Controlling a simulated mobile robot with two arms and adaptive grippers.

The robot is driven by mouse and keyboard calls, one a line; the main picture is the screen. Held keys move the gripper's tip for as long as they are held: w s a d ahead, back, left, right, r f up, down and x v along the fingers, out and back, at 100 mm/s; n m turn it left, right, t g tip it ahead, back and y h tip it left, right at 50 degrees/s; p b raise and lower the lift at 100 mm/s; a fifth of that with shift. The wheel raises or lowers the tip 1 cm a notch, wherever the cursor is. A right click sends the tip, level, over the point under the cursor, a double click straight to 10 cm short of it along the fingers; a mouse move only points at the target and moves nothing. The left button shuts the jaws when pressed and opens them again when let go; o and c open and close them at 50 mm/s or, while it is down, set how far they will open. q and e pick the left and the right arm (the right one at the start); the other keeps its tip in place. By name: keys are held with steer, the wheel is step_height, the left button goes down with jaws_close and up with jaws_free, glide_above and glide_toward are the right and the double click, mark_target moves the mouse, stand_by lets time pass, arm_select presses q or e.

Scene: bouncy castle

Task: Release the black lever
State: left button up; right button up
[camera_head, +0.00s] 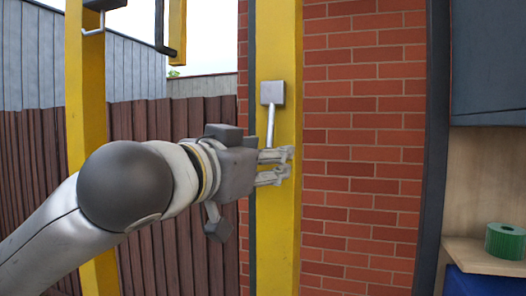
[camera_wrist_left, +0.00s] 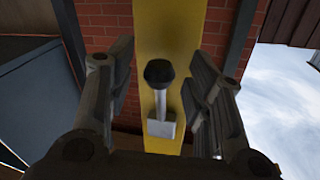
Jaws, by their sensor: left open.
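The lever is a silver rod (camera_head: 270,122) hanging down from a grey box (camera_head: 272,93) on a yellow post (camera_head: 280,40). Its lower end is hidden behind my left gripper in the head view. In the left wrist view the round black knob (camera_wrist_left: 159,72) shows at the end of the rod, with the grey box (camera_wrist_left: 163,129) at the other end. My left gripper (camera_head: 280,166) is open in front of the post, at the lower end of the lever. In the left wrist view the fingers of my left gripper (camera_wrist_left: 160,85) stand either side of the lever, with gaps visible.
A red brick wall (camera_head: 365,150) is right of the post. A dark cabinet (camera_head: 490,60) and a shelf with a green roll (camera_head: 506,241) are at the far right. A brown fence (camera_head: 150,125) and another yellow post (camera_head: 85,70) stand at the left.

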arm_select(q)
steer(key=shift+c, duration=0.5)
arm_select(e)
steer(key=shift+w, duration=0.1)
arm_select(q)
jaws_close()
arm_select(e)
steer(key=shift+d, duration=0.3)
arm_select(q)
steer(key=shift+r, duration=0.1)
arm_select(e)
steer(key=shift+r, duration=0.1)
